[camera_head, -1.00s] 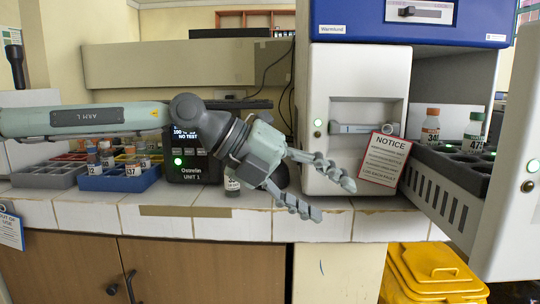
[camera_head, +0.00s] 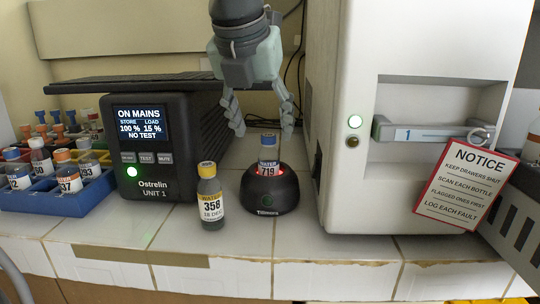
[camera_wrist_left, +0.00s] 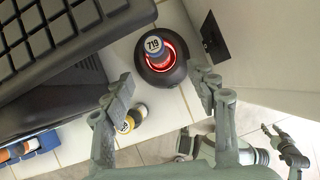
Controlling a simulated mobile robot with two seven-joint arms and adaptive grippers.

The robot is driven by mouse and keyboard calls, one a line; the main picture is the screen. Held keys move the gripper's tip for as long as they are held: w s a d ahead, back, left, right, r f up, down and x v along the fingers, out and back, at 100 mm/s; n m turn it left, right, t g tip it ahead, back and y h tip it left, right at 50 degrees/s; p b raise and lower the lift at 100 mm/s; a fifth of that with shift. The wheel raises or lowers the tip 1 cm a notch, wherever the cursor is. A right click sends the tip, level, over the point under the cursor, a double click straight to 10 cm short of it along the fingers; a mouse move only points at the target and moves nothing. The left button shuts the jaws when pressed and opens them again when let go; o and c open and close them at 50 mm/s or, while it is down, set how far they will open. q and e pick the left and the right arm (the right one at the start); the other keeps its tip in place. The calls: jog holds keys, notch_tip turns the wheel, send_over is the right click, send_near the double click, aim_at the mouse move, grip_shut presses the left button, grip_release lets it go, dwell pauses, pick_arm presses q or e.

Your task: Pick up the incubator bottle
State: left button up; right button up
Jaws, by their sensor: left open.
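In the left wrist view the bottle (camera_wrist_left: 154,46) stands in the red-lit ring of the warmer (camera_wrist_left: 173,77). My left gripper (camera_head: 262,131) is open and points down above the bottle, its fingers spread to either side. Nothing is between the fingers. A yellow-capped bottle labelled 358 (camera_head: 211,197) stands on the tiled counter just left of the warmer. Part of what looks like my right gripper (camera_wrist_left: 283,143) shows small in the left wrist view.
A black Ostrelin unit (camera_head: 150,160) stands left of the bottles, beside a blue rack (camera_head: 78,203) of several bottles. The white incubator cabinet (camera_head: 350,213) rises close on the right, with a notice sign (camera_head: 466,187). The counter front (camera_head: 330,245) is clear.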

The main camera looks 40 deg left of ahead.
aim_at(267, 149)
pick_arm(q)
jog(key=x, duration=0.2)
jog(key=shift+w+a+f, duration=0.15)
jog(key=shift+w+f, duration=0.05)
jog(key=p+x, duration=0.1)
jog(key=x, duration=0.4)
jog(key=shift+w+a, duration=0.1)
pick_arm(e)
jog(key=shift+w+a+f, duration=0.1)
jog(key=shift+f, duration=0.55)
jog(key=shift+w+a+f, duration=0.1)
jog(key=shift+f, duration=0.5)
pick_arm(q)
jog(key=shift+c, duration=0.4)
jog(key=c, duration=1.2)
